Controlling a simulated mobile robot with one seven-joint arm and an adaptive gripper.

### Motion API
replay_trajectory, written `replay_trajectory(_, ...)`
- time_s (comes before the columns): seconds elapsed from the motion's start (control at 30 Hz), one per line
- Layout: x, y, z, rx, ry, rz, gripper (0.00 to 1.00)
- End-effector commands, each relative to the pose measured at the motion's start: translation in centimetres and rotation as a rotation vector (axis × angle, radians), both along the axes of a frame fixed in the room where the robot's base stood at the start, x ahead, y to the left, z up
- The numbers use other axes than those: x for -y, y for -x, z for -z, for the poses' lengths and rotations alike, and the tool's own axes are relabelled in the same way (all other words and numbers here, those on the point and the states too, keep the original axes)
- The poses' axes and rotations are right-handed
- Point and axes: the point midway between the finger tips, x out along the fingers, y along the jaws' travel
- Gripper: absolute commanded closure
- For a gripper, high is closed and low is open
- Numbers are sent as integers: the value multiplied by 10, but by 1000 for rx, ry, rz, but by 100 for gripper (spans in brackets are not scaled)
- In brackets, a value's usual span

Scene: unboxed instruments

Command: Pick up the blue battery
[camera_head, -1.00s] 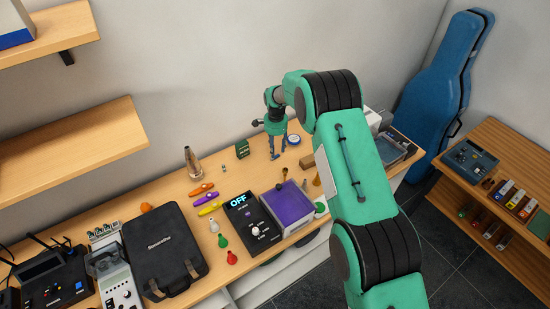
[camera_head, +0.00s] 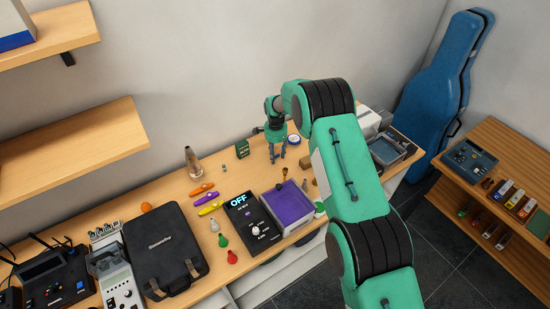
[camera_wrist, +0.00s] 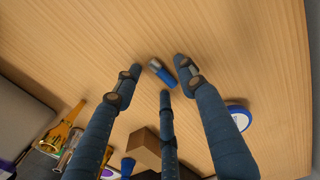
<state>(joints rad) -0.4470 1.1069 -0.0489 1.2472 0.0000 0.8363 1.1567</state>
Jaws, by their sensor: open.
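The blue battery (camera_wrist: 163,74), a small cylinder with a grey end, lies on its side on the wooden table in the wrist view. My three-fingered gripper (camera_wrist: 159,73) is open, with its fingertips spread around the battery and no clear contact. In the head view my gripper (camera_head: 277,160) points down at the table's back part. I cannot make out the battery there.
A blue and white round item (camera_wrist: 238,116) lies beside one finger. A brown block (camera_wrist: 144,150) and a brass piece (camera_wrist: 62,133) are near. In the head view, a dark green box (camera_head: 242,149) stands left of my gripper. Bare table surrounds the battery.

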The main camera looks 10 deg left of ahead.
Motion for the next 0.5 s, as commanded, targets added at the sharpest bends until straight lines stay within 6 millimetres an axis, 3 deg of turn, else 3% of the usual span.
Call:
replay_trajectory(0.07,0,0,0,0,0,0,59)
replay_trajectory(0.27,0,0,0,0,0,0,97)
replay_trajectory(0.5,0,0,0,0,0,0,100)
